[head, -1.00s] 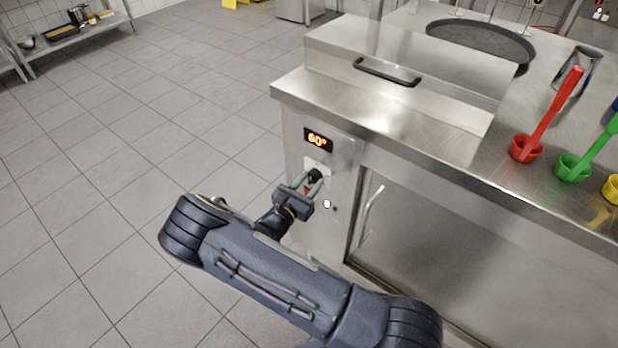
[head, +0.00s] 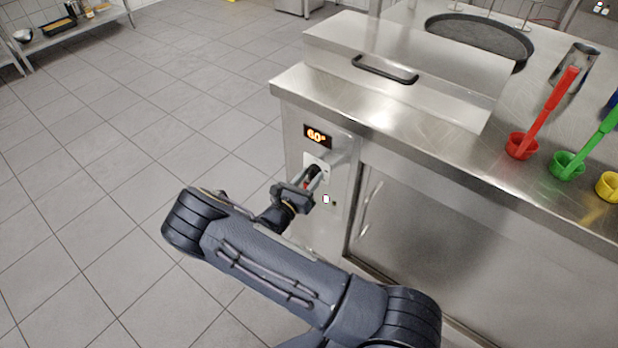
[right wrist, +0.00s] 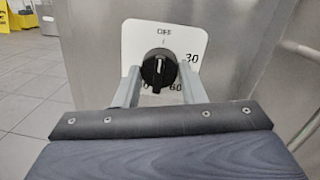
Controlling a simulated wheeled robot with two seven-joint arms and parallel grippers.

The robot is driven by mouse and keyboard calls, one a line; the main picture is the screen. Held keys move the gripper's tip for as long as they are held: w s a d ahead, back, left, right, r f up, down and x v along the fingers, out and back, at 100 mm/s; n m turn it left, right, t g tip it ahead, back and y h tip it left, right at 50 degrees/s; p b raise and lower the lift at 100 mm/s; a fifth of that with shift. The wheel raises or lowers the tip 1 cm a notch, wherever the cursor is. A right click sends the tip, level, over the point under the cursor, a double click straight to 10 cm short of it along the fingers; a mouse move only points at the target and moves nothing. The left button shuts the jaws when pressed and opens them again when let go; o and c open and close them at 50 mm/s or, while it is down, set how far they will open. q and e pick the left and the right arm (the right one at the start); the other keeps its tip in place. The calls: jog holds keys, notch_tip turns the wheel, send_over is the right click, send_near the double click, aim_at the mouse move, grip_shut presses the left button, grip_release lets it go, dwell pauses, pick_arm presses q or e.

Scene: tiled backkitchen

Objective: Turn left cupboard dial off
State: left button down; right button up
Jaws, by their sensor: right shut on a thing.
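The cupboard dial (right wrist: 159,68) is a round black knob with a white line, on a white plate (right wrist: 190,42) marked OFF at the top, 30 at right and 60 below. The white line stands about upright; I cannot tell which end is the pointer. In the head view the dial (head: 314,171) sits on the cupboard's left front panel, partly hidden by my gripper. The display (head: 317,136) above it reads 60°. My right gripper (head: 313,177) is shut on the dial, one finger on each side, as the right wrist view also shows. My left gripper is not in view.
A steel counter (head: 420,135) overhangs the panel, with a black-handled lid (head: 385,69) above. The cupboard door handle (head: 371,207) is right of the dial. Red (head: 522,145), green (head: 567,165) and yellow (head: 608,186) cups stand on the counter. The tiled floor at left is clear.

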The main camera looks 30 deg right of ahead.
jog(key=o, duration=1)
jog(key=v, duration=0.7)
jog(key=shift+s+a, duration=0.2)
jog(key=shift+a, duration=0.15)
